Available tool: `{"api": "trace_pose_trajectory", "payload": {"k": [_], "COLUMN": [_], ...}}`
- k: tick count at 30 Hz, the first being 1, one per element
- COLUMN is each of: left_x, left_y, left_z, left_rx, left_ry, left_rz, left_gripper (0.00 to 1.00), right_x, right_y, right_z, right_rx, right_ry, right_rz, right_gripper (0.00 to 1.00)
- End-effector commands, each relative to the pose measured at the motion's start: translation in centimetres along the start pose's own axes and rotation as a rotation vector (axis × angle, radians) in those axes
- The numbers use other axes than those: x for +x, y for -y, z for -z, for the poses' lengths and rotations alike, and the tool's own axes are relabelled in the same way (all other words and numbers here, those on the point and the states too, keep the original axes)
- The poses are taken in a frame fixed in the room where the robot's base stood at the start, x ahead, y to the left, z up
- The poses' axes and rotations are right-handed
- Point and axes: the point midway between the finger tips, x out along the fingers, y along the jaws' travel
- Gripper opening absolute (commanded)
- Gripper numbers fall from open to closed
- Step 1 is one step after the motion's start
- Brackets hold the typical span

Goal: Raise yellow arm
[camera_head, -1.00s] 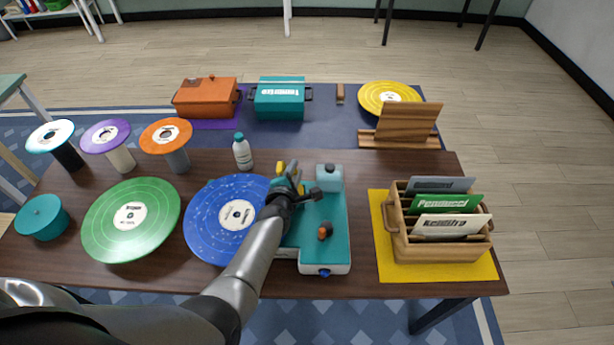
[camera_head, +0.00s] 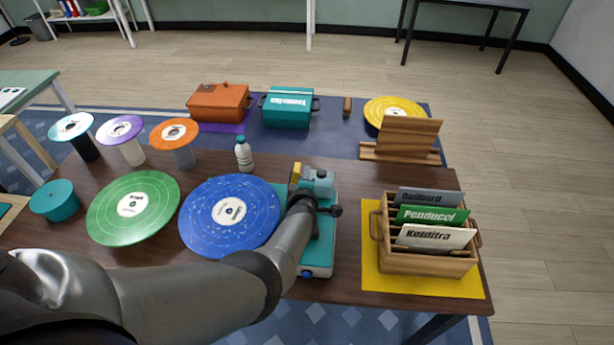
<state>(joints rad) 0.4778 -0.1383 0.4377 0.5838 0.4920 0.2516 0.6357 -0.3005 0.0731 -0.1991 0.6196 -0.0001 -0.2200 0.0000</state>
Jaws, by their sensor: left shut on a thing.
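The teal and white record player (camera_head: 318,262) stands on the brown table, right of the blue record. Its yellow arm (camera_head: 296,173) shows as a small yellow piece at the back left of the deck. My left gripper (camera_head: 306,187) is over the back of the deck, right at the yellow arm, and is shut on it. The fingertips are small and partly hidden by my own wrist, which also covers much of the deck. My right gripper is not in view.
A blue record (camera_head: 230,212) and a green record (camera_head: 133,207) lie left of the player. A white bottle (camera_head: 244,155) stands behind the blue record. A wooden record crate (camera_head: 427,263) sits on a yellow mat (camera_head: 372,275) to the right.

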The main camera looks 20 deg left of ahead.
Motion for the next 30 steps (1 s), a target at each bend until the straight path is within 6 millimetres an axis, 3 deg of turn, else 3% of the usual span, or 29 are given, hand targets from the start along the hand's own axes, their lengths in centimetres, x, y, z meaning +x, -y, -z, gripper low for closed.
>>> {"api": "trace_pose_trajectory", "payload": {"k": [12, 13, 20, 30], "left_x": [0.01, 0.01, 0.01, -0.03], "left_y": [0.01, 0.01, 0.02, -0.02], "left_z": [-0.06, -0.06, -0.02, 0.04], "left_rx": [0.008, 0.008, 0.007, 0.007], "left_ry": [-0.002, -0.002, -0.002, -0.003], "left_rz": [-0.001, -0.001, -0.001, -0.001], "left_gripper": [0.00, 0.26, 0.52, 0.54], "right_x": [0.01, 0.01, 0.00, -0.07], "right_y": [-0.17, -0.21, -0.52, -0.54], "right_z": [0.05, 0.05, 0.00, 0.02], "right_rx": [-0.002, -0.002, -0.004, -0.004], "right_ry": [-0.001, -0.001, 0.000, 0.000], "right_rz": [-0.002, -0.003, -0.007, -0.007], "right_gripper": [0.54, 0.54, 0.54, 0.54]}}
